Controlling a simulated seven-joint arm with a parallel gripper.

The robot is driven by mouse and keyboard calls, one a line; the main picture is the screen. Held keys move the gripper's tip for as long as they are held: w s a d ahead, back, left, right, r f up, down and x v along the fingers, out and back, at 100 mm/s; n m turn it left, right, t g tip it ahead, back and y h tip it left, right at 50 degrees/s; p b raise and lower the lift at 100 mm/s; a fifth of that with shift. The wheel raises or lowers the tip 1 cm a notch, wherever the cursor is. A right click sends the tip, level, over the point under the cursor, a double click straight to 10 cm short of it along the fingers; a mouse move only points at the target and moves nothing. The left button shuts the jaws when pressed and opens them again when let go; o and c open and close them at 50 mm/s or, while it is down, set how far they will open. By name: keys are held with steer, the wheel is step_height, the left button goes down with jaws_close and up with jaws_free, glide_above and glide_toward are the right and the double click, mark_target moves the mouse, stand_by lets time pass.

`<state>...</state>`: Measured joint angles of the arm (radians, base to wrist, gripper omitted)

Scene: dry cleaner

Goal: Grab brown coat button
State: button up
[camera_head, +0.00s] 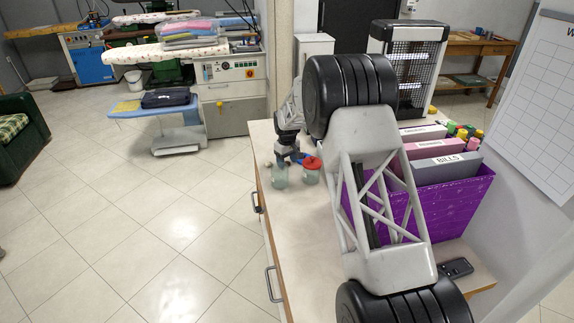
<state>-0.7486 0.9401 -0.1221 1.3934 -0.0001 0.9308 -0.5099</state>
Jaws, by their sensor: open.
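My gripper (288,158) points down over the far left part of the wooden counter (292,222). It is open, with its fingers close above or beside a small clear greenish jar (280,177). I cannot tell whether it touches the jar. I cannot make out a brown coat button. It may be too small to see here or hidden behind my gripper, my arm or the jars.
A second jar with a red lid (312,164) stands just right of my gripper. A purple file box (455,205) holds labelled folders. A black phone (456,267) lies near the front right. A cage-fronted heater (411,70) stands behind. The counter's front left is clear.

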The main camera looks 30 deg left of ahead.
stand_by(0.6)
steer(key=c, duration=1)
